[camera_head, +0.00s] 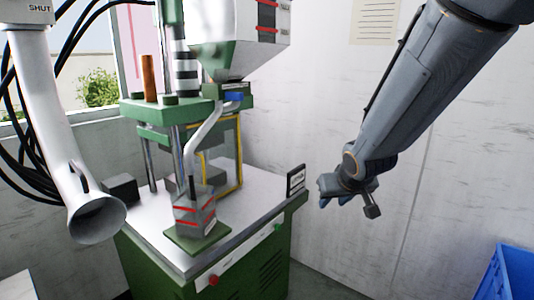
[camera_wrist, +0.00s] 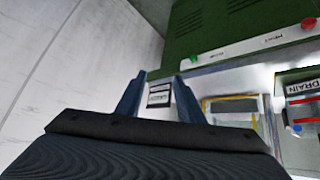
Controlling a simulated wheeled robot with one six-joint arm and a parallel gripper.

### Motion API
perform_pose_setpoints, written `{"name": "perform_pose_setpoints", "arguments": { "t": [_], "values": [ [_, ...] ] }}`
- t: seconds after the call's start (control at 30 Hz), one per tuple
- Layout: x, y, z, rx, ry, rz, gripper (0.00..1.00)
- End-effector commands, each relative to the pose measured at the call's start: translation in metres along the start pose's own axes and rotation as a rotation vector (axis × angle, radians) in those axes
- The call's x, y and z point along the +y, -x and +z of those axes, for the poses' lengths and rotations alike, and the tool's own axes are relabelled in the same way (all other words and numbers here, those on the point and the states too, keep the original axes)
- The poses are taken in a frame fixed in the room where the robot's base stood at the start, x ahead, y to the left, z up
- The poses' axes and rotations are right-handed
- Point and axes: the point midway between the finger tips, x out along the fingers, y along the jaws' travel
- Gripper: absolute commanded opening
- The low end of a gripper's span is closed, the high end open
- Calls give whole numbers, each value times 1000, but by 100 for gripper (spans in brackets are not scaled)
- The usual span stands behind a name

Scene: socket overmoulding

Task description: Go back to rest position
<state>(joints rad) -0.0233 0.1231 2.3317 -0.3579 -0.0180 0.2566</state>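My gripper (camera_head: 346,198) hangs in the air at the right of the head view, in front of the white wall and to the right of the green moulding machine (camera_head: 205,262). It touches nothing there. In the wrist view my gripper (camera_wrist: 158,82) shows its two fingers spread apart, with nothing held between them. A small dark-framed panel (camera_wrist: 159,97) on the machine shows in the gap, farther away. The same panel stands on the machine's table corner in the head view (camera_head: 296,180).
A grey and red block (camera_head: 195,207) stands on a green plate at the machine's front. A white duct (camera_head: 60,150) hangs at the left. A blue crate (camera_head: 515,275) is at the lower right. The space between machine and crate looks clear.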

Motion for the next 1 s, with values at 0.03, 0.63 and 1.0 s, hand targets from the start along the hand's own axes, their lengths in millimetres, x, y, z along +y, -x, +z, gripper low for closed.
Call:
{"name": "perform_pose_setpoints", "arguments": {
  "t": [0.03, 0.63, 1.0],
  "values": [
    [4, 6, 34, -85, -18, 16, 34],
    [-16, 82, 236, -661, -119, -22, 34],
    [-16, 82, 235, -657, -119, -21, 34]
  ]
}}
